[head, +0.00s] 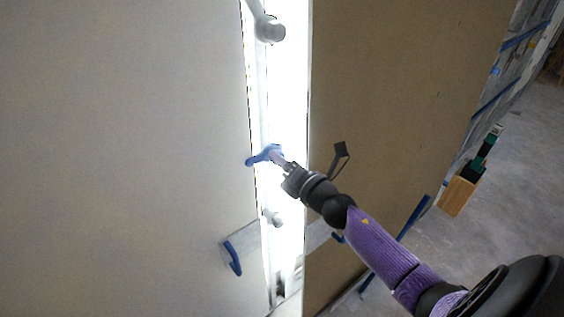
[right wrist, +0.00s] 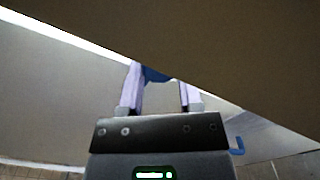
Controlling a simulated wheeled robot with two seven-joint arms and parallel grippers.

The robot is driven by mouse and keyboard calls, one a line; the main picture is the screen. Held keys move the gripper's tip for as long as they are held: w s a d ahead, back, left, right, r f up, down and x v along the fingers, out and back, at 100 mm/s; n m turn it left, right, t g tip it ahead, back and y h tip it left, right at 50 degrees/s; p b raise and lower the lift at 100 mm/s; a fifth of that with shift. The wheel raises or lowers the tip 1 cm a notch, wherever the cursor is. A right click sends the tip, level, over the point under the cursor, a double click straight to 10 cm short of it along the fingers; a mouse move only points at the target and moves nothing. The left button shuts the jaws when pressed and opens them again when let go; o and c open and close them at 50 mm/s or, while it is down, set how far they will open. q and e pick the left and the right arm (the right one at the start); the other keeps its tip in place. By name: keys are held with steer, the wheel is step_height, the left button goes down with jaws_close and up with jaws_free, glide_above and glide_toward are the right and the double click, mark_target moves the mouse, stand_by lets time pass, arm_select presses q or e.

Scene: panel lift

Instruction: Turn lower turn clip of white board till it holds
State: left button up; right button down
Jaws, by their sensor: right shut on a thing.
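The white board (head: 120,150) stands upright on the left of the head view, its right edge along a bright gap. A blue turn clip (head: 256,160) sits at that edge, about mid-height in the picture. It lies slanted, its left end over the board's edge. My right gripper (head: 277,157) is shut on the clip's right end. In the right wrist view, the blue clip (right wrist: 156,75) shows between the fingertips of my right gripper (right wrist: 160,82), partly hidden by the brown panel's edge. My left gripper is not in view.
A brown panel (head: 390,100) stands right of the gap, close to my right arm. A blue hook (head: 233,258) is low on the white board. Rounded white fittings (head: 270,30) sit in the gap. A wooden box (head: 457,195) with tools stands on the open floor at right.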

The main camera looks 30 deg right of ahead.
stand_by(0.5)
steer(key=c, duration=0.6)
jaws_free()
steer(key=shift+o, duration=0.2)
steer(key=shift+s, duration=0.1)
steer(key=s, duration=0.9)
steer(key=shift+s+d, duration=0.4)
